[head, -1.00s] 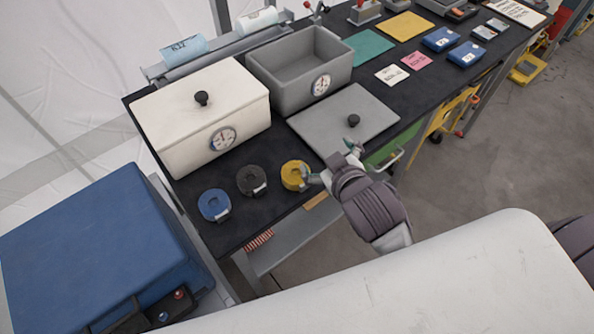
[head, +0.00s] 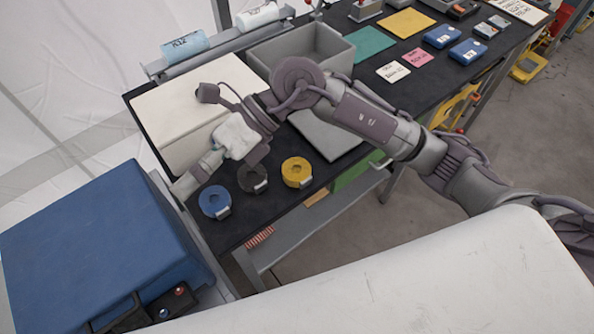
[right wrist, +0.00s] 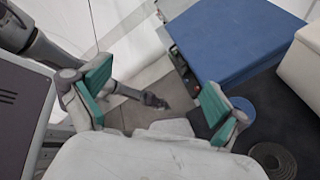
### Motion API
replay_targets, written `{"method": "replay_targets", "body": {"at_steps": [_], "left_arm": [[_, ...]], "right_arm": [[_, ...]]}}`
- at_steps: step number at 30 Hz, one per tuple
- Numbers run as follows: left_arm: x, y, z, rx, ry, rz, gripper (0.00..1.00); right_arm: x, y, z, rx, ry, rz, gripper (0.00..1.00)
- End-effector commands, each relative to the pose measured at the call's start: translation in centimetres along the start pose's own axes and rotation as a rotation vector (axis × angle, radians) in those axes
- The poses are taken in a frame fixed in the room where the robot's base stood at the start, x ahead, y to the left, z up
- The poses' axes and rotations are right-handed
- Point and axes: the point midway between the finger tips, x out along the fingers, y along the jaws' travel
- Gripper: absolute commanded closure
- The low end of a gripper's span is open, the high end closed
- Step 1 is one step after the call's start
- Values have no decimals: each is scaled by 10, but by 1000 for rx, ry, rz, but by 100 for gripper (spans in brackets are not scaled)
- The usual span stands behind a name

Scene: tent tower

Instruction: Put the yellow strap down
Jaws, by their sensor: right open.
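The yellow strap (head: 297,172) is a round coil lying flat on the dark table in the head view, and nothing holds it. A dark grey coil (head: 252,178) and a blue coil (head: 215,201) lie in a row to its left. My right gripper (head: 193,177) is open and empty beyond the blue coil, by the white box's front corner. In the right wrist view its green-padded fingers (right wrist: 155,92) stand wide apart. The blue coil (right wrist: 240,108) is just beyond the right finger. My left gripper (right wrist: 155,100) seems to show there, small and dark; its jaws are unclear.
A white lidded box (head: 165,115) and an open grey bin (head: 330,50) stand behind the coils. The bin's grey lid (head: 325,140) lies partly under my right arm. A blue case (head: 100,235) is at the left.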

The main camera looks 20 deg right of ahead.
Motion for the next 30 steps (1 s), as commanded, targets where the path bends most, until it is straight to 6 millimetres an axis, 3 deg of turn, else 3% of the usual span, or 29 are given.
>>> {"method": "replay_targets", "body": {"at_steps": [3,6,9,13,17,24,30], "left_arm": [[0,0,0,0,0,0,100],[0,0,0,0,0,0,100],[0,0,0,0,0,0,100],[0,0,0,0,0,0,100],[-4,0,0,0,0,0,100],[-16,0,-1,0,0,0,100],[-19,0,-1,0,0,0,100]], "right_arm": [[-36,-61,-30,-48,285,-311,1],[-81,-98,-46,-35,474,-540,1],[-122,-119,-55,-4,601,-709,1],[-153,-129,-60,31,684,-824,1],[-155,-138,-68,44,705,-847,1],[-132,-168,-96,43,705,-841,1],[-121,-185,-109,40,701,-842,1]]}}
